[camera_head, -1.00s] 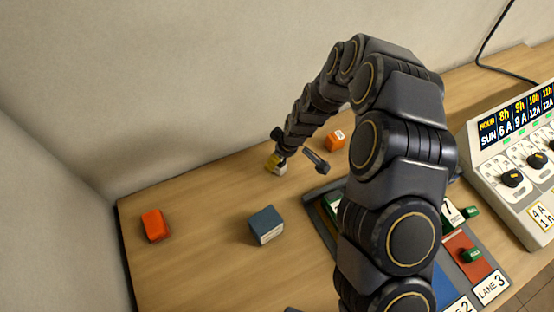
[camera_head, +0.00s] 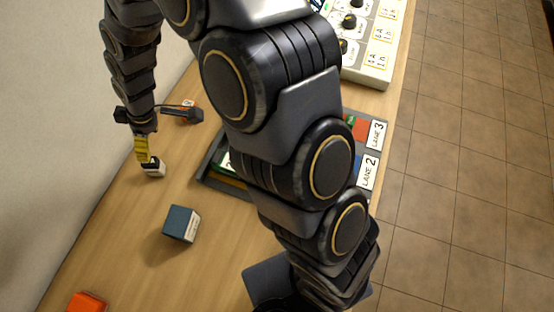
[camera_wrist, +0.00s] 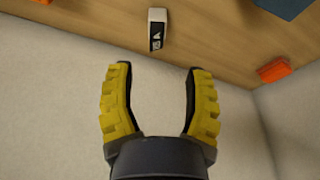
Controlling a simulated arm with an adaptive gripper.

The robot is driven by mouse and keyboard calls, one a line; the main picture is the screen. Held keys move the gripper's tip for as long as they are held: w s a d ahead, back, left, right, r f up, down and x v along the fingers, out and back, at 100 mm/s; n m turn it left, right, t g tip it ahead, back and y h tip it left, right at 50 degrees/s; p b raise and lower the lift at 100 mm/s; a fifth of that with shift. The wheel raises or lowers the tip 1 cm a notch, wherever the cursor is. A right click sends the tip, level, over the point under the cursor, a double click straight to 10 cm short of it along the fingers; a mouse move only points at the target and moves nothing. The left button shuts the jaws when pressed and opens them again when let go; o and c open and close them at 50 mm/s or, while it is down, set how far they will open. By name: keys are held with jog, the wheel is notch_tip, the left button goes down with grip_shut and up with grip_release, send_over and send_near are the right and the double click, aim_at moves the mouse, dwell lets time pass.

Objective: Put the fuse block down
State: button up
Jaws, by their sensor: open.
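A small white and black block with a printed label, which I take for the fuse block (camera_head: 154,171), rests on the wooden table. It also shows at the top of the wrist view (camera_wrist: 157,30), beyond the fingertips and apart from them. My gripper (camera_head: 146,158) is just above and beside it in the head view. In the wrist view its yellow-padded fingers (camera_wrist: 160,68) are spread wide with nothing between them.
A blue-grey block (camera_head: 181,224) stands nearer on the table (camera_head: 125,240). A dark lane tray (camera_head: 212,172) lies right, partly hidden by my arm; a control panel (camera_head: 372,62) stands beyond.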

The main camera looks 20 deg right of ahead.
jog(key=s+d+r+m+g+h, duration=0.1)
jog(key=s+d+r+m+h, duration=0.1)
jog(key=s+d+r+m, duration=0.8)
jog(key=s+d+r+m+g, duration=0.1)
jog(key=s+d+r, duration=0.2)
jog(key=s+d, duration=0.2)
jog(key=s+d+r+m+h, duration=0.1)
jog(key=s+d, duration=0.4)
jog(key=s, duration=0.5)
jog(key=shift+d+r+m+g, duration=0.2)
jog(key=shift+r+m+g, duration=0.25)
jog(key=shift+r, duration=0.5)
